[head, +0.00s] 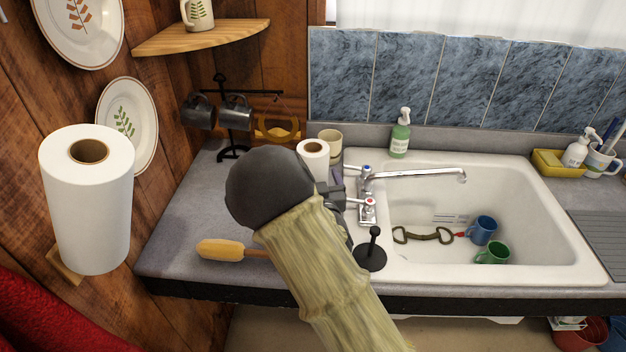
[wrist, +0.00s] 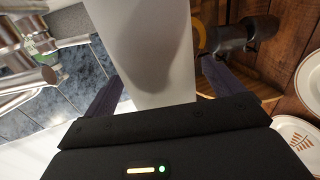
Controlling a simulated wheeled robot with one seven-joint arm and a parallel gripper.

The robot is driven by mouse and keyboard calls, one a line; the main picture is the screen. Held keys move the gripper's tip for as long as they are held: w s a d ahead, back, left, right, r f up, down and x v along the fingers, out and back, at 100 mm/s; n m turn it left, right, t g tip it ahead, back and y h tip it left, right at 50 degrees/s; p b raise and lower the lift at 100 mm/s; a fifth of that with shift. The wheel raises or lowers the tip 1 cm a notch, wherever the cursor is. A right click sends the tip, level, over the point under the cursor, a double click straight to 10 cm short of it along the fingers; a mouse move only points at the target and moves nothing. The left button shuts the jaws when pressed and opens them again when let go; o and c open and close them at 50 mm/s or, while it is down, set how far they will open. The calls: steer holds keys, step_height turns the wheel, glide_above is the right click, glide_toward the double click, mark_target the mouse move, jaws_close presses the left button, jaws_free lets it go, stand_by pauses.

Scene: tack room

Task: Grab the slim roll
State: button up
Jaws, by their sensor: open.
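The slim roll (head: 314,150) is white with a brown core and stands upright on the counter behind my arm; its lower part is hidden in the head view. In the wrist view the slim roll (wrist: 150,45) fills the space between the two dark fingers of my gripper (wrist: 160,88). The fingers are apart, one on each side of it, and I cannot tell whether either touches it. In the head view my gripper (head: 334,178) is mostly hidden behind my round wrist.
A thicker white roll (head: 88,200) is on the wooden wall at left. A beige cup (head: 331,139), a mug rack (head: 236,120) and the faucet (head: 410,174) stand close to the slim roll. A wooden-handled brush (head: 225,250) lies in front. The sink (head: 545,225) is right.

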mark_target(312, 141)
steer(key=x, duration=0.2)
steer(key=shift+w+a, duration=0.1)
steer(key=shift+w, duration=0.15)
steer(key=c, duration=1.1)
steer(key=shift+r, duration=0.1)
step_height(312, 141, up, 10)
steer(key=shift+f+b, duration=0.1)
steer(key=shift+b, duration=0.35)
